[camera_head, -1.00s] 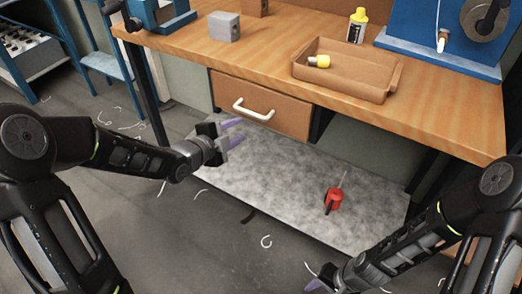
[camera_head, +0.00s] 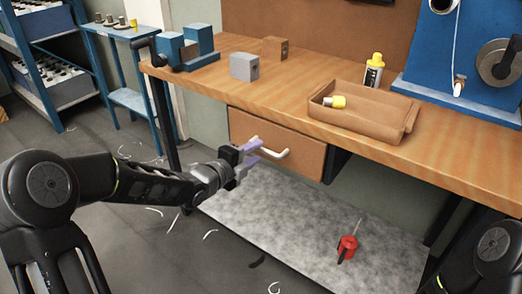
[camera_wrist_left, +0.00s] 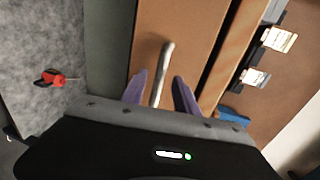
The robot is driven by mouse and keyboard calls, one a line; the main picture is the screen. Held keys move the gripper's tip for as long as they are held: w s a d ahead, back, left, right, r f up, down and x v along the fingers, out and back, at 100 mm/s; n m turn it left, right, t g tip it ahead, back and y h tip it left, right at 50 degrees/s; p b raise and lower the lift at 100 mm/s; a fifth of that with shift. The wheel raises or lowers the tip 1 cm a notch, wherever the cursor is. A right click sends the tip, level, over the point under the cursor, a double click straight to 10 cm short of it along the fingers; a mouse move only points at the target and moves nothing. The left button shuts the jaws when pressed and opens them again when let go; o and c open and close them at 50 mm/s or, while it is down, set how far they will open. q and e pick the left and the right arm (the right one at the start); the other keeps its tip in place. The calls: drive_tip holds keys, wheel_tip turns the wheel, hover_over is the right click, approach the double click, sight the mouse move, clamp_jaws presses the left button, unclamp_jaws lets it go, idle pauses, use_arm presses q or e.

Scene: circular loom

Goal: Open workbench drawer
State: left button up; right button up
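The workbench drawer (camera_head: 300,155) has a brown front with a white bar handle (camera_head: 273,153) and looks closed under the wooden bench top (camera_head: 290,90). My left gripper (camera_head: 252,159) is open right at the left part of the handle. In the left wrist view the handle (camera_wrist_left: 163,70) runs between the two purple fingertips (camera_wrist_left: 160,88), with a gap visible beside it. The drawer front (camera_wrist_left: 185,35) also fills the middle of that view. My right gripper is outside the head view; only part of my right arm shows at lower right.
On the bench are a brown tray (camera_head: 362,120), a yellow bottle (camera_head: 374,72), a grey block (camera_head: 244,67) and a blue fixture (camera_head: 188,48). A blue rack (camera_head: 45,60) stands at far left.

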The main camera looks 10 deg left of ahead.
sight(260, 150)
use_arm(q)
drive_tip(key=shift+x, duration=1.75)
drive_tip(key=shift+c, duration=0.3)
clamp_jaws()
